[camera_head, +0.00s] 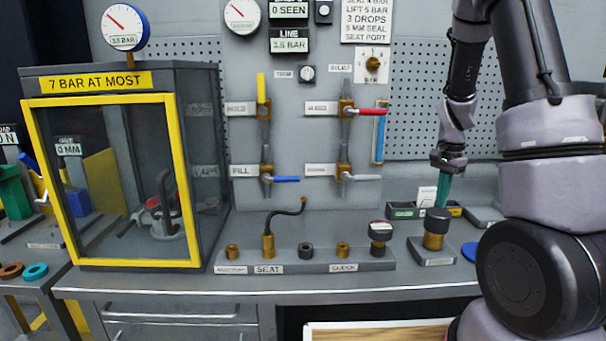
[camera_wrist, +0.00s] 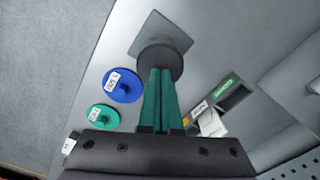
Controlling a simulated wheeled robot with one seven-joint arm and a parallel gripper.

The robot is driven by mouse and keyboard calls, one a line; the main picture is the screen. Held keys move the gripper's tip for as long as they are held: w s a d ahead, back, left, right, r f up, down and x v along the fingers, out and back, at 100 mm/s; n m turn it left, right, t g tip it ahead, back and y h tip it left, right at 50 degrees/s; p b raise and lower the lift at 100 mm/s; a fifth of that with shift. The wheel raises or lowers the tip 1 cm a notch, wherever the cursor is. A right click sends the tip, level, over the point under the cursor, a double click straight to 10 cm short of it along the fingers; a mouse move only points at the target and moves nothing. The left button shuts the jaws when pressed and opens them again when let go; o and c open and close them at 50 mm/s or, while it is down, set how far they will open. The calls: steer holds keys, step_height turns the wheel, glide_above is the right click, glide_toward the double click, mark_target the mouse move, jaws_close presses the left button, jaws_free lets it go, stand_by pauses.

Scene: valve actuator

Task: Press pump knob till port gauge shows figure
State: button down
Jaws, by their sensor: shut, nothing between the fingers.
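The pump knob (camera_head: 437,214) is a dark round cap on a brass stem, standing on a small grey base at the right of the bench. In the wrist view the knob (camera_wrist: 158,60) lies at the fingertips. My gripper (camera_head: 442,203) has green fingers pointing down, shut and empty, with the tips at or just above the knob's top. I cannot tell whether they touch. A blue-rimmed gauge (camera_head: 124,27) on the yellow-framed cabinet has a red needle and a small readout, perhaps 3.5 BAR. I cannot tell which gauge is the port gauge.
A port block (camera_head: 305,265) with brass fittings and a bent hose stands left of the pump. The line readout (camera_head: 289,45) seems to show 3.5 BAR. Valves with coloured handles are on the wall panel. A blue disc (camera_wrist: 122,85) and green disc (camera_wrist: 103,118) lie near the knob.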

mark_target(439, 211)
steer(key=shift+f, duration=0.15)
stand_by(0.3)
steer(key=shift+f, duration=1.4)
steer(key=shift+r, duration=1.55)
